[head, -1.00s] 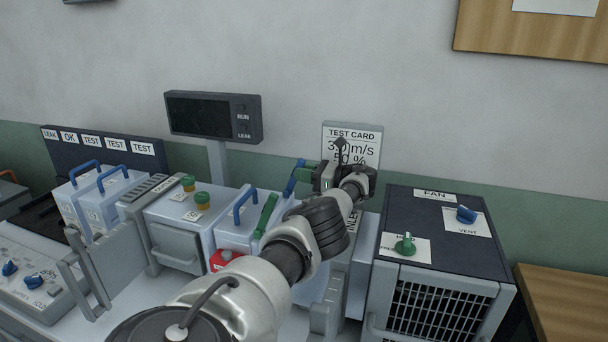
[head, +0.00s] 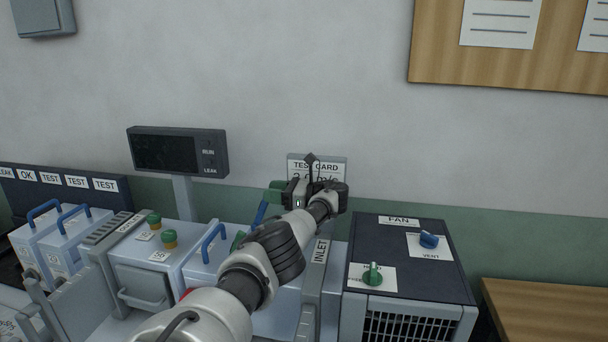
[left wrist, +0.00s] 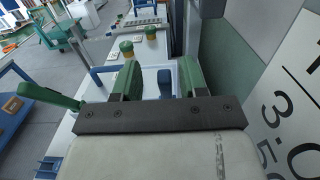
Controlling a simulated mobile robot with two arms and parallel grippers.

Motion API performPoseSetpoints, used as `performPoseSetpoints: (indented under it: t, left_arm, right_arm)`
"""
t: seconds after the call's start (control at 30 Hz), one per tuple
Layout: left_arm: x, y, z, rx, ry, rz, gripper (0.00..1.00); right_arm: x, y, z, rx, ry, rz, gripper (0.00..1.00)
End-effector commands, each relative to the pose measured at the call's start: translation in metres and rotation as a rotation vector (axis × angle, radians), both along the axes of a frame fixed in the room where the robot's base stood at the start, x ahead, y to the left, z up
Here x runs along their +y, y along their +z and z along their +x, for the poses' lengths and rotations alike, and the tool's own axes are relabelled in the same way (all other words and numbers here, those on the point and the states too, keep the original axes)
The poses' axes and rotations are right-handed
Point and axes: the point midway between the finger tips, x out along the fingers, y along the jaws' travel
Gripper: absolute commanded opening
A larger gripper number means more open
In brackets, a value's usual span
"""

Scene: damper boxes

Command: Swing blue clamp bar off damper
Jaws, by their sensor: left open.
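The blue clamp bar (head: 262,213) stands at a steep slant at the back of the damper box (head: 200,268), to the right of that box's blue handle (head: 214,237). My left gripper (head: 274,191) is open just above the bar's upper end, with its green fingers pointing left. In the left wrist view, a blue piece (left wrist: 165,84) shows low between the green fingers (left wrist: 157,72); I cannot tell whether it is the bar. My arm hides the bar's lower part and much of the damper. My right gripper is not in view.
The INLET duct (head: 319,255) and the dark-topped fan box (head: 405,255) stand right of my arm. A test card (head: 317,162) stands behind my gripper. A display (head: 178,150) on a post is at left. A green lever (left wrist: 48,95) shows in the left wrist view.

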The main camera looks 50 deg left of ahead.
Motion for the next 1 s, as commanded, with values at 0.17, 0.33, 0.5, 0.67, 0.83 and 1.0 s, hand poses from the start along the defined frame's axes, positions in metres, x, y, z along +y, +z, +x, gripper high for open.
performPoseSetpoints:
  t: [0.17, 0.33, 0.5, 0.67, 0.83, 1.0]
  left_arm:
    - [-0.037, 0.027, 0.017, -0.002, -0.007, -0.002, 0.43]
    - [-0.062, 0.046, 0.028, 0.0, -0.003, -0.006, 0.43]
    - [-0.08, 0.055, 0.036, 0.0, -0.002, -0.004, 0.43]
    - [-0.091, 0.059, 0.041, 0.001, -0.002, -0.003, 0.43]
    - [-0.094, 0.059, 0.042, 0.002, -0.001, -0.001, 0.43]
    - [-0.094, 0.059, 0.042, 0.002, -0.001, -0.001, 0.43]
  right_arm:
    - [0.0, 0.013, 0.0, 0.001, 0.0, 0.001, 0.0]
    - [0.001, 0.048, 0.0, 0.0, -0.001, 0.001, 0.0]
    - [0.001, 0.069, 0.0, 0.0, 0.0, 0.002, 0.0]
    - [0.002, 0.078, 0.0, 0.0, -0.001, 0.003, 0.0]
    - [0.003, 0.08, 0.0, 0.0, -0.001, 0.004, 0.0]
    - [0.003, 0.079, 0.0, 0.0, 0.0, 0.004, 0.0]
